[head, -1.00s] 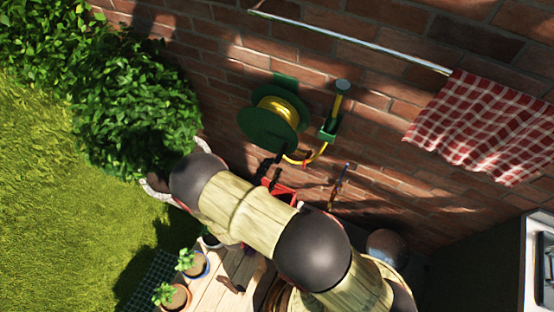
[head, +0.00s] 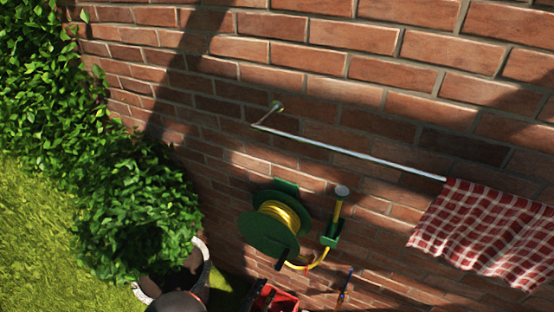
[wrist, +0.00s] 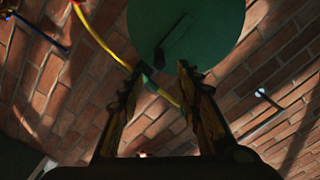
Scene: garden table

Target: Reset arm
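My gripper (wrist: 162,70) shows in the wrist view with its two dark and yellow fingers apart. It is open, and nothing shows held between the fingers. Behind the fingertips is the green hose reel (wrist: 205,30) on the brick wall, with a yellow hose (wrist: 108,48) crossing the view; the distance to it is hard to tell. In the head view the gripper is out of frame. Only a dark rounded joint of my arm (head: 178,302) shows at the bottom left edge.
The head view shows the brick wall with the green reel (head: 268,230), a metal rail (head: 350,154), a red checked cloth (head: 485,235) and a red object (head: 282,300) low down. Bushes (head: 130,200) and grass (head: 35,230) lie left. The table is out of view.

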